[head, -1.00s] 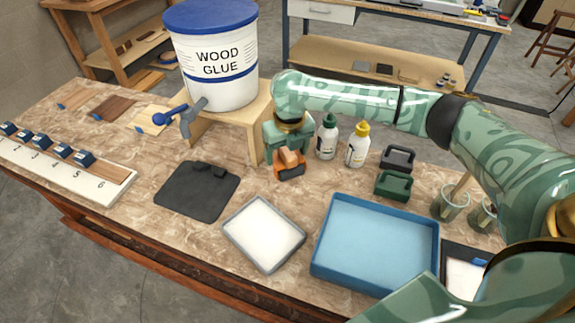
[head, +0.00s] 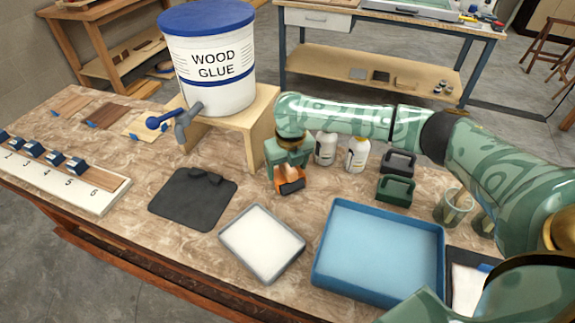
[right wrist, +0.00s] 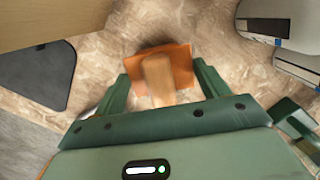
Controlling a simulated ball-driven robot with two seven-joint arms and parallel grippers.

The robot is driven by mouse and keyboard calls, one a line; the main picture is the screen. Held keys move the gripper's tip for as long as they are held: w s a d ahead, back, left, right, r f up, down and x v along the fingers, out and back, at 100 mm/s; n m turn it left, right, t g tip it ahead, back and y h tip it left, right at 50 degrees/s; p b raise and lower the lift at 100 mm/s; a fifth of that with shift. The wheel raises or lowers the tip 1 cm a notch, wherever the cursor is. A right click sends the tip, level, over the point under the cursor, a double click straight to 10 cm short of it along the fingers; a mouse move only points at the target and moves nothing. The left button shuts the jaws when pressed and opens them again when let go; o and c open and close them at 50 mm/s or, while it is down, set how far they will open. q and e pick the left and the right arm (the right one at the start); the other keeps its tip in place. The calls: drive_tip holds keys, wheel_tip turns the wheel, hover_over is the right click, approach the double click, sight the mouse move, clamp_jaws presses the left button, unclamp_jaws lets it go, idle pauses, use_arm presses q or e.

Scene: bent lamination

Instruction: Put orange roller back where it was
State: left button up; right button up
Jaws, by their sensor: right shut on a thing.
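The orange roller (head: 290,187) has an orange body and a pale wooden handle. My right gripper (head: 289,170) is shut on it, in front of the wooden stand's right side and left of the two bottles. In the right wrist view the wooden handle (right wrist: 158,78) sits between the two green fingers, with the orange body (right wrist: 181,62) beyond it over the bench top. I cannot tell whether the roller touches the bench. My left gripper is not in view.
The glue bucket (head: 212,95) stands on the wooden stand (head: 262,125). White bottles (head: 357,155), a dark green caddy (head: 395,190), a blue tray (head: 378,250), a white tray (head: 262,243) and a black mat (head: 190,205) surround the roller. Bare bench lies between mat and roller.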

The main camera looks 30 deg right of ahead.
drive_tip(key=shift+s+f, duration=0.2)
drive_tip(key=shift+f, duration=0.2)
drive_tip(key=shift+c, duration=0.9)
drive_tip(key=o, duration=1.2)
drive_tip(key=shift+c, duration=0.2)
drive_tip(key=shift+o, duration=0.3)
drive_tip(key=shift+w+f, duration=0.1)
drive_tip(key=shift+r, duration=0.65)
wheel_tip(320, 180, up, 12)
drive_tip(key=s+p, duration=0.1)
drive_tip(key=p, duration=0.4)
drive_tip(key=shift+s, duration=0.15)
drive_tip(key=shift+r, duration=0.1)
